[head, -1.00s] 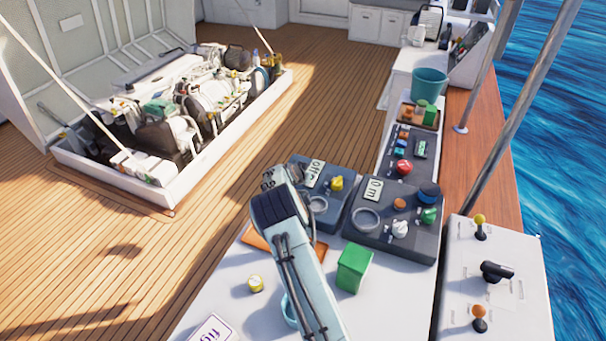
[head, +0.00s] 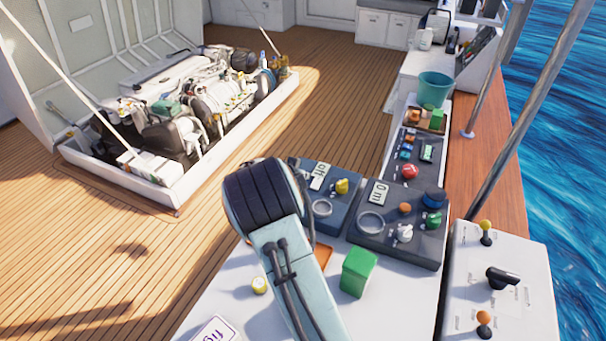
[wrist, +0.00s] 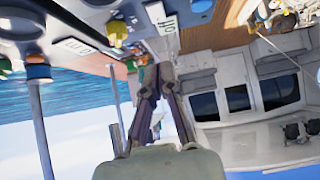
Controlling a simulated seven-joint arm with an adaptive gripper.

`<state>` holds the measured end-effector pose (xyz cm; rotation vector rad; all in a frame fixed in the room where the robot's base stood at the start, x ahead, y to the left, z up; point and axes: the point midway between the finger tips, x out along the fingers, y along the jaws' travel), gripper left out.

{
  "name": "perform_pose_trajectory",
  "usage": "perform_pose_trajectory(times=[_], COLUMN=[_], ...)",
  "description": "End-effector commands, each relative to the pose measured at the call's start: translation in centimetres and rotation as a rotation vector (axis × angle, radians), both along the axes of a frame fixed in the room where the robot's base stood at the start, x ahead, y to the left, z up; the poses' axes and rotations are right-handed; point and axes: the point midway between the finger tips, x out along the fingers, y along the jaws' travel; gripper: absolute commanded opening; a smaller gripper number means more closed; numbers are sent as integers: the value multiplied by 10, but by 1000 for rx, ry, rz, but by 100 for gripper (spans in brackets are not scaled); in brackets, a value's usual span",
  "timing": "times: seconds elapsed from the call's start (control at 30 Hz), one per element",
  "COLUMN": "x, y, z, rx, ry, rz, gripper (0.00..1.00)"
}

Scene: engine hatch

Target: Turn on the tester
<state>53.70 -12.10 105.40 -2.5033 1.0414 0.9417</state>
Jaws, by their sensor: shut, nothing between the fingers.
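A dark blue box (head: 341,209) with a small display (head: 320,176) reading "off" stands at the back of the white counter. It has a yellow knob (head: 342,186) and a round ring dial. No label naming a tester is readable. In the wrist view, which is upside down, the display (wrist: 163,17) and the yellow knob (wrist: 117,30) show at the top. My gripper (wrist: 157,72) is shut and empty, apart from the box in that picture; whether it touches anything is unclear.
A dark box (head: 395,245) with a "0 m" display and several knobs stands right of the blue box. A lever panel (head: 490,290) is at right.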

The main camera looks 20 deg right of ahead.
Motion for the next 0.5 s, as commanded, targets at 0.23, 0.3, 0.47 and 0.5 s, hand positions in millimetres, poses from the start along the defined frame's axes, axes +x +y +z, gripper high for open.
perform_pose_trajectory(times=[0.23,0.3,0.47,0.5], x=[9,9,9,10], y=[-9,-9,-9,-10], z=[5,5,5,4], rx=[-67,-66,-65,-65], ry=[-66,-66,-65,-65], rz=[5,4,4,4], gripper=[0,0,0,0])
